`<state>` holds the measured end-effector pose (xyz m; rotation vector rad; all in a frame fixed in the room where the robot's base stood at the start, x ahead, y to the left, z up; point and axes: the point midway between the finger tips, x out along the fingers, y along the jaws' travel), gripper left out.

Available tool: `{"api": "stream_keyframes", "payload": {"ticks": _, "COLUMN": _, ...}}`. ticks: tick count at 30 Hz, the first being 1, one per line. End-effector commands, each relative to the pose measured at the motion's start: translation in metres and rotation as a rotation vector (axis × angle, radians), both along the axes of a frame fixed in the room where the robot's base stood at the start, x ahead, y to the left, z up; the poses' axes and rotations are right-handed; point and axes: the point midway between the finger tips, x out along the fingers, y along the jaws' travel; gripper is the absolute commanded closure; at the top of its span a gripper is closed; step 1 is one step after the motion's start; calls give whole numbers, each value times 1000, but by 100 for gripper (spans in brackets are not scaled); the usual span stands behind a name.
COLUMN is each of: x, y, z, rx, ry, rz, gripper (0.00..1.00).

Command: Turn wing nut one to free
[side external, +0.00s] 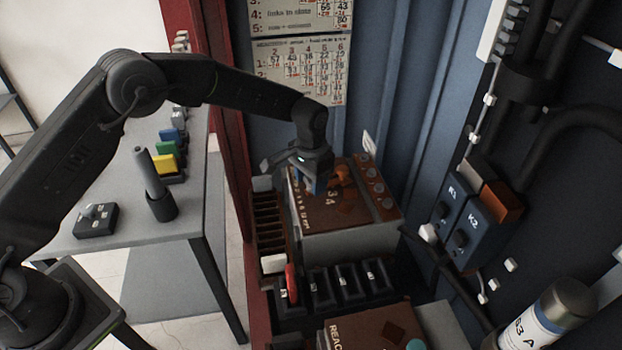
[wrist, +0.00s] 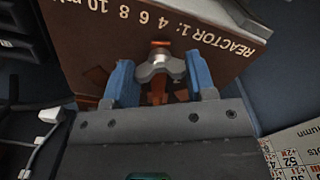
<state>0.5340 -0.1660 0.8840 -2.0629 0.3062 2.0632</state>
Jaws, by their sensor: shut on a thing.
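A silver wing nut (wrist: 158,66) sits at the edge of a brown panel (wrist: 95,32) lettered "REACTOR 1", in the wrist view. An orange-copper part shows behind and below it. My gripper (wrist: 161,78) has its two blue fingers on either side of the nut's wings, shut on it. In the side view my gripper (side external: 318,182) points down over the brown-topped grey box (side external: 345,212). There the fingers hide the wing nut, and an orange part (side external: 343,172) shows just to their right.
A second brown-topped box (side external: 370,328) stands nearer the camera. Between the boxes is a row of black switches (side external: 335,285) with a red lever (side external: 291,283). Blue modules K1 and K2 (side external: 470,222) and thick black cables are at the right. A grey bench (side external: 125,215) stands left.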

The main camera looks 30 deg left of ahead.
Motion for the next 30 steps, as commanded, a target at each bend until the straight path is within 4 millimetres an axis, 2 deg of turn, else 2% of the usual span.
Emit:
{"api": "stream_keyframes", "payload": {"ticks": 18, "x": 0, "y": 0, "z": 1, "rx": 0, "ry": 0, "rz": 579, "gripper": 73}}
{"api": "stream_keyframes", "payload": {"ticks": 30, "x": 0, "y": 0, "z": 1, "rx": 0, "ry": -1, "rz": 840, "gripper": 73}}
